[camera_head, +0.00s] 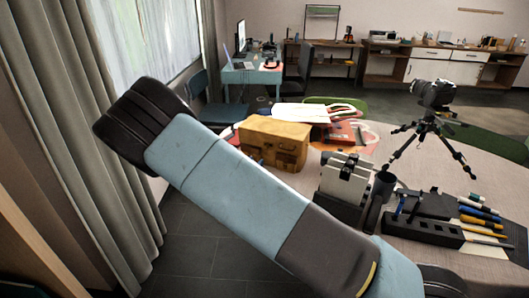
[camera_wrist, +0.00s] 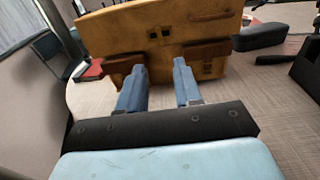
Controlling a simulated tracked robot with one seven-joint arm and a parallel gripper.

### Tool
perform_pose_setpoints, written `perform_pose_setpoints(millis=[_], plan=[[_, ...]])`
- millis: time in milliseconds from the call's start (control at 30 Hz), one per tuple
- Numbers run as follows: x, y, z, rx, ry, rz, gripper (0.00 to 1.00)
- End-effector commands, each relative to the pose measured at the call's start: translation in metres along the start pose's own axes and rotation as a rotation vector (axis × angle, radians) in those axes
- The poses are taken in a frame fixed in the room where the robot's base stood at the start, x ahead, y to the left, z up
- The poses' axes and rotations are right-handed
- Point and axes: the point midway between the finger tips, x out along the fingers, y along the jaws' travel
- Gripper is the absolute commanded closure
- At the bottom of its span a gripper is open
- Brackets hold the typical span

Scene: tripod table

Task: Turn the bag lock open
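The tan-yellow bag (camera_head: 273,143) stands on the table, left of the middle in the head view. It fills the top of the wrist view (camera_wrist: 120,38), with brown straps on its front. The bag lock (camera_wrist: 160,33) is a small dark-holed plate high on the front, between the straps; in the head view it is too small to make out. My gripper (camera_wrist: 158,67) points at the bag's front with two blue fingers apart and nothing between them. The fingertips appear just below the lock; I cannot tell whether they touch the bag.
My arm crosses the head view in front of the bag. Right of the bag are a grey block-like holder (camera_head: 345,178), a dark organizer (camera_head: 420,232) with pens, and a tripod with a camera (camera_head: 433,95).

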Motion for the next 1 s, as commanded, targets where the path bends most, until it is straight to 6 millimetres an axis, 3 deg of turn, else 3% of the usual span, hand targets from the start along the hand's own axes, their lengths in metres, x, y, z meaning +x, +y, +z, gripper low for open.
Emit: perform_pose_setpoints(millis=[300, 500, 700, 1000], plan=[[0.057, -0.002, 0.0, -0.001, -0.001, -0.003, 0.66], [0.083, -0.002, 0.0, -0.001, 0.0, -0.003, 0.66], [0.095, -0.001, 0.0, 0.0, 0.001, -0.002, 0.66], [0.096, -0.002, 0.0, 0.0, 0.001, -0.002, 0.66]])
